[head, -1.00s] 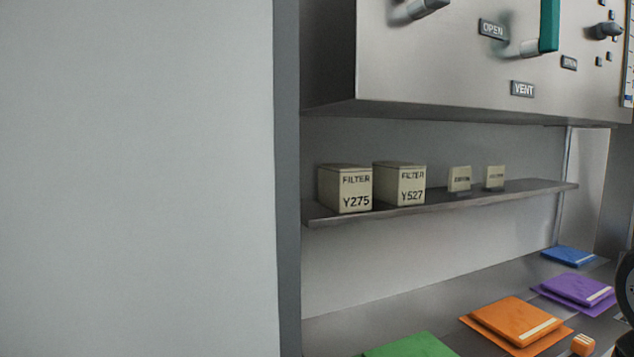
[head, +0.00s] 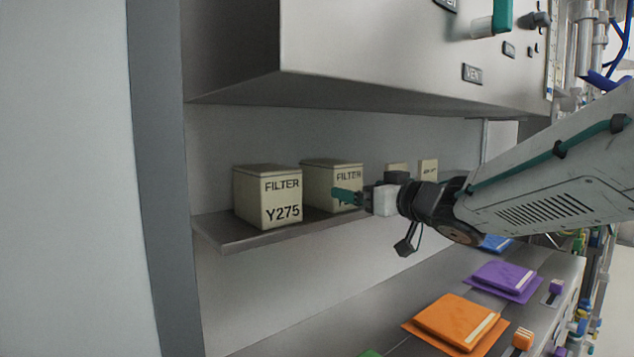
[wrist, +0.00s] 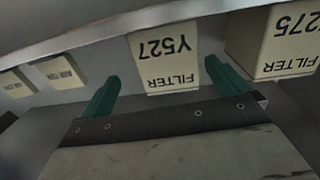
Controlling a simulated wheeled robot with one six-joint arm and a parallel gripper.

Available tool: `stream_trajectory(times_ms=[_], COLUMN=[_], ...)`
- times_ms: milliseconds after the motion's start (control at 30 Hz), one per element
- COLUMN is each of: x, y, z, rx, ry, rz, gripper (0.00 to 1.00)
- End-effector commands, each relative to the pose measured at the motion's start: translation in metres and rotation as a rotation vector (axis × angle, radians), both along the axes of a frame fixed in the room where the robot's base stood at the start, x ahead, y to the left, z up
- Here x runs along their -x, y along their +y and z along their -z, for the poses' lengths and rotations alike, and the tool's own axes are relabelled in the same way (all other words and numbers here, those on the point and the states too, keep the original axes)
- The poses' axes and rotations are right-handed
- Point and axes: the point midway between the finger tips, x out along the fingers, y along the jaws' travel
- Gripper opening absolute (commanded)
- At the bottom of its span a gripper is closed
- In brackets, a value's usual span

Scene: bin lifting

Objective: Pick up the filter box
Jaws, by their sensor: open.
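Two cream filter boxes stand on the shelf: the filter box marked Y275 (head: 267,197) at left and the filter box marked Y527 (head: 318,180) right of it. My gripper (head: 347,197) is in front of the Y527 box and hides part of its label. In the upside-down wrist view, the Y527 box (wrist: 166,60) lies ahead between the two green fingers of my open gripper (wrist: 160,74). Nothing is held. The Y275 box (wrist: 275,45) is beside the right finger there. Whether a finger touches a box I cannot tell.
Two smaller cream boxes stand farther right on the shelf (head: 240,237), one (head: 429,171) at the end. A metal cabinet (head: 380,70) overhangs the shelf. Below, a counter holds an orange pad (head: 455,320) and a purple pad (head: 507,277). A wall panel (head: 70,180) stands at left.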

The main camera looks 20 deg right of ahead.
Motion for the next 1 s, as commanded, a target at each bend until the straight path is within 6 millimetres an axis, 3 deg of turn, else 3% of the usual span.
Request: stream_trajectory(times_ms=[167,700,1000], x=[-0.005,-0.068,-0.072], y=[0.013,0.042,0.043], z=[-0.002,-0.002,-0.003], rx=[-0.017,-0.016,-0.017], ry=[-0.017,-0.018,-0.019], rz=[-0.071,-0.076,-0.072], gripper=[1.00,1.00,1.00])
